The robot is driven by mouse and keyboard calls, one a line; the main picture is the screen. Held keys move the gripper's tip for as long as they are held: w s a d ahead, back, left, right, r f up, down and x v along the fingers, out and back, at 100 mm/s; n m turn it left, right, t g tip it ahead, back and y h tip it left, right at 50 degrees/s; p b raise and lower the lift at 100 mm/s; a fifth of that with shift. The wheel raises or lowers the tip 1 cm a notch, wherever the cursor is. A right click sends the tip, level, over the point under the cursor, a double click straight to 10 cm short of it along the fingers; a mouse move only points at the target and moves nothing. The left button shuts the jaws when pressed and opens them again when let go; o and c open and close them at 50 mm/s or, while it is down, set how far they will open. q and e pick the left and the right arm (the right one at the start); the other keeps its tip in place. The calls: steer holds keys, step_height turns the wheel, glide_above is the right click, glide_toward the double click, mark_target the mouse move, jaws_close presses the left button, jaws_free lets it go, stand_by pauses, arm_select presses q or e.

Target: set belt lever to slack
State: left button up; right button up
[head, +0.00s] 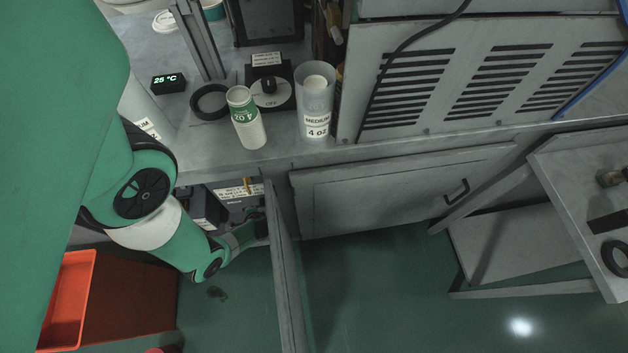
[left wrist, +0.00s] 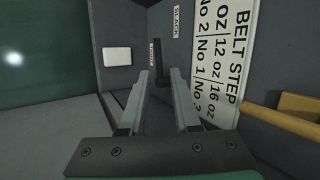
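In the left wrist view a dark upright belt lever (left wrist: 157,54) stands in front of my left gripper (left wrist: 161,76), close to the gap between its fingertips. The fingers are apart; I cannot tell whether either touches the lever. A small SLACK label (left wrist: 177,21) is on the dark panel above and to the right of the lever. A second small label beside the lever is partly hidden. In the head view my left arm reaches down into the open cabinet below the bench, and its gripper is mostly hidden. My right gripper is not in view.
A BELT STEP plate (left wrist: 221,55) and a yellow bar (left wrist: 283,122) are right of the fingers. In the head view an open cabinet door (head: 284,270) stands beside my arm. Cups (head: 246,120) stand on the bench above, and an orange bin (head: 70,300) is at lower left.

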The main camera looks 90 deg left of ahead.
arm_select(q)
steer(key=d+r+p, duration=0.3)
steer(key=d+p, duration=0.4)
steer(key=d, duration=0.1)
steer(key=shift+w+r, duration=0.15)
steer(key=shift+r, duration=0.05)
stand_by(0.8)
